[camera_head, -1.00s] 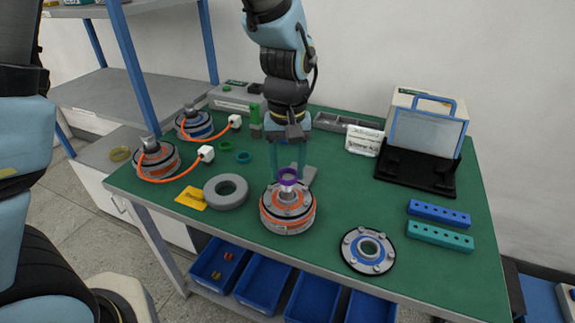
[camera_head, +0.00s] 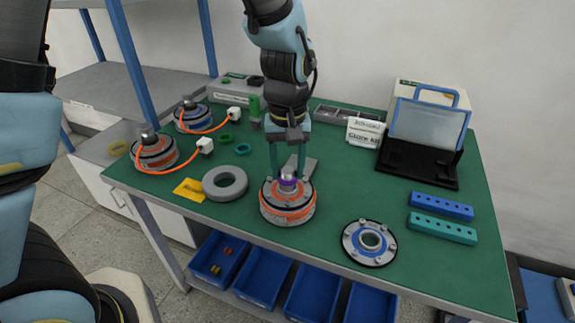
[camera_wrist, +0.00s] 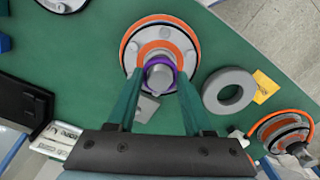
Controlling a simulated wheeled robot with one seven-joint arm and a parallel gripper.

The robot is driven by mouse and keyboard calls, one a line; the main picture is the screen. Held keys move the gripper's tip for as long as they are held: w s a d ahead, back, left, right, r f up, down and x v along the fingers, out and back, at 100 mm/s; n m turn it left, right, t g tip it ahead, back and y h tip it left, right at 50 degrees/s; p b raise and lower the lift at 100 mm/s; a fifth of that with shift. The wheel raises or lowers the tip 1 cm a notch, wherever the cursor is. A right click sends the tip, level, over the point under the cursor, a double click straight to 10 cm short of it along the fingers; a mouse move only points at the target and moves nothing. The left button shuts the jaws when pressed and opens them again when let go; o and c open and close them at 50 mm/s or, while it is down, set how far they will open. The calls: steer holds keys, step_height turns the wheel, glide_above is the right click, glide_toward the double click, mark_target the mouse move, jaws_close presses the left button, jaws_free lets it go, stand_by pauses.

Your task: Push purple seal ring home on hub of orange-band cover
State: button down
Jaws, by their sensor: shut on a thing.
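The orange-band cover (camera_head: 288,207) sits on the green mat near the front middle, with its metal hub upright. The purple seal ring (camera_head: 289,181) is around the hub, low on it; I cannot tell if it is fully seated. The cover shows at the top of the wrist view (camera_wrist: 160,43), with the purple ring (camera_wrist: 148,66) around the hub. My gripper (camera_head: 288,172) is directly above the cover, its teal fingers pointing down. In the wrist view my gripper (camera_wrist: 158,88) has its fingertips on opposite sides of the ring, shut on it.
A grey ring (camera_head: 225,184) lies left of the cover. A blue-ringed flange (camera_head: 369,243) lies right of it. Blue and teal hole blocks (camera_head: 441,206) lie further right. Two motors with orange cables (camera_head: 155,151) stand at the left. Blue bins (camera_head: 262,277) hang below the table's front edge.

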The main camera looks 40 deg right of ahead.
steer(key=shift+f, duration=0.15)
steer(key=shift+f+b, duration=0.35)
steer(key=shift+f, duration=0.25)
steer(key=shift+f, duration=0.4)
stand_by(2.2)
steer(key=shift+c, duration=1.1)
jaws_free()
steer(key=shift+r, duration=0.15)
step_height(320, 180, up, 11)
steer(key=shift+f+b, duration=0.2)
steer(key=shift+b, duration=0.3)
